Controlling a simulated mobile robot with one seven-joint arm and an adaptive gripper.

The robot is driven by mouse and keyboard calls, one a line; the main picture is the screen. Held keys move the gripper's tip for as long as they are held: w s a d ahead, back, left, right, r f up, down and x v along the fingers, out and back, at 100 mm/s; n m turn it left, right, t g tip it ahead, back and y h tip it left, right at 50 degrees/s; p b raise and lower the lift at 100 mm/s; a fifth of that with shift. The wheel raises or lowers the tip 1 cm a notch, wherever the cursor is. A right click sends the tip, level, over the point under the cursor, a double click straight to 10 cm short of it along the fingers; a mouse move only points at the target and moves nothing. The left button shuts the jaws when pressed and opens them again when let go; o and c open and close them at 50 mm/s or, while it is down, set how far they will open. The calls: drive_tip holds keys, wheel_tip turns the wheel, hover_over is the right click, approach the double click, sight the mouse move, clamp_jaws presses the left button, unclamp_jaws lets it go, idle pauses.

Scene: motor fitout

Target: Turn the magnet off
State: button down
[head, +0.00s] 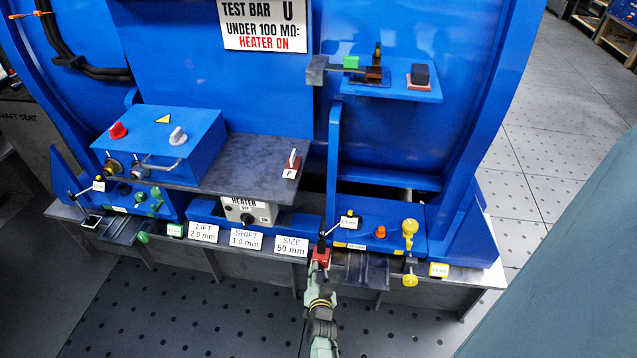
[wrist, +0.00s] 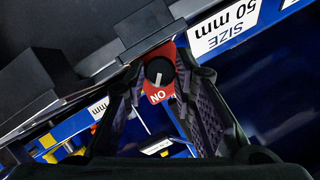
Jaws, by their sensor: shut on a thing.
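The magnet is a small red block (head: 320,255) on the front ledge, below a dark post. In the wrist view, its red face (wrist: 157,98) carries a round black knob (wrist: 160,72) with a white pointer line. White letters below the knob read as ON seen upside down, and the pointer points toward them. My gripper (head: 319,267) reaches the magnet from the front. Its two fingers (wrist: 160,76) stand on either side of the knob and are shut on it. The fingers partly hide the sides of the red face, and the contact itself is dark.
The SIZE 50 mm card (head: 291,246) is just left of the magnet. A dial gauge (head: 348,221) sits above right of it. A blue block with yellow knobs (head: 410,228) stands to the right. The heater box (head: 248,210) is further left. Open floor lies in front.

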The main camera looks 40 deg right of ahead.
sight(319, 259)
drive_tip(key=shift+r, duration=0.1)
idle(0.4)
drive_tip(key=c, duration=1.3)
unclamp_jaws()
drive_tip(key=shift+c, duration=0.2)
drive_tip(key=shift+s+d+r, duration=0.1)
drive_tip(key=shift+r, duration=4.85)
